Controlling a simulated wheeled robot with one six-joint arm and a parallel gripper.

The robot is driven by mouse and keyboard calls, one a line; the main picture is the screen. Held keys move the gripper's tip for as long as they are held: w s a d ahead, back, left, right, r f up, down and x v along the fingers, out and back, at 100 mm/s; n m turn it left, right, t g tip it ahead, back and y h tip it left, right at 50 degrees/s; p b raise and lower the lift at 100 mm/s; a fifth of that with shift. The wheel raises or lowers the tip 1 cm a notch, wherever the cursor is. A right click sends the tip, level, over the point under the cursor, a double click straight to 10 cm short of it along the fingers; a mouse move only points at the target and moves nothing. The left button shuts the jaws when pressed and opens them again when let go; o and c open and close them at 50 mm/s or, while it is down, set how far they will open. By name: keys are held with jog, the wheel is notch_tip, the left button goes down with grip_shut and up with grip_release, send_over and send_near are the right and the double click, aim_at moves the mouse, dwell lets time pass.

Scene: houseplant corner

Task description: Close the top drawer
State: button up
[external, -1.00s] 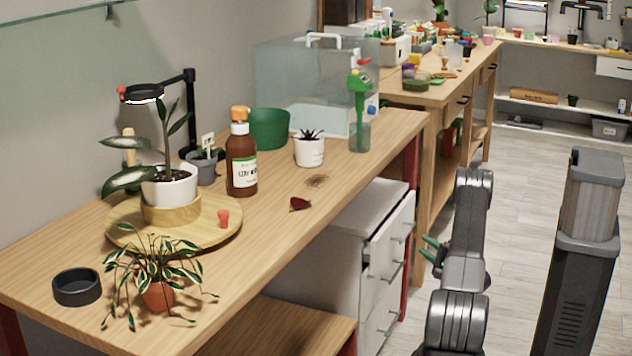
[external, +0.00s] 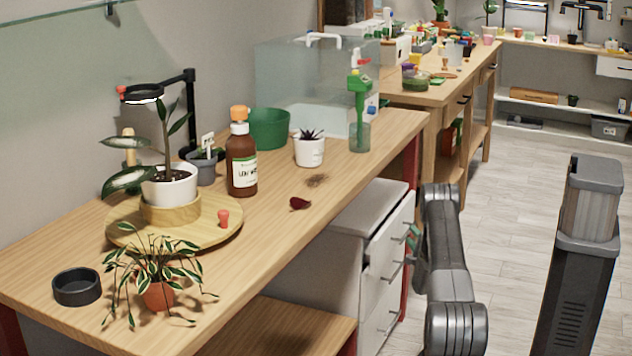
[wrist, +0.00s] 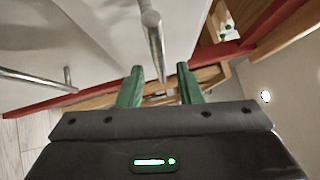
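The white drawer cabinet (external: 335,270) stands under the wooden bench. Its top drawer (external: 384,248) sticks out a little past the drawer front below it. My gripper (external: 412,240) is at the right of the top drawer's front, close to its handle, with its green fingers partly hidden by my wrist. In the wrist view my gripper (wrist: 160,72) is open, its two green fingers apart. A metal bar handle (wrist: 154,42) reaches into the space between them in the picture; I cannot tell whether they touch it.
Another bar handle (wrist: 40,80) shows at the left in the wrist view. A red bench leg (external: 410,160) stands beside the cabinet. The bench top (external: 270,240) above carries plants, a brown bottle (external: 241,160) and a glass tank (external: 300,85). The floor (external: 510,230) at the right is clear.

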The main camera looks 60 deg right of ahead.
aim_at(408, 232)
jog(key=shift+x, duration=1.7)
grip_shut()
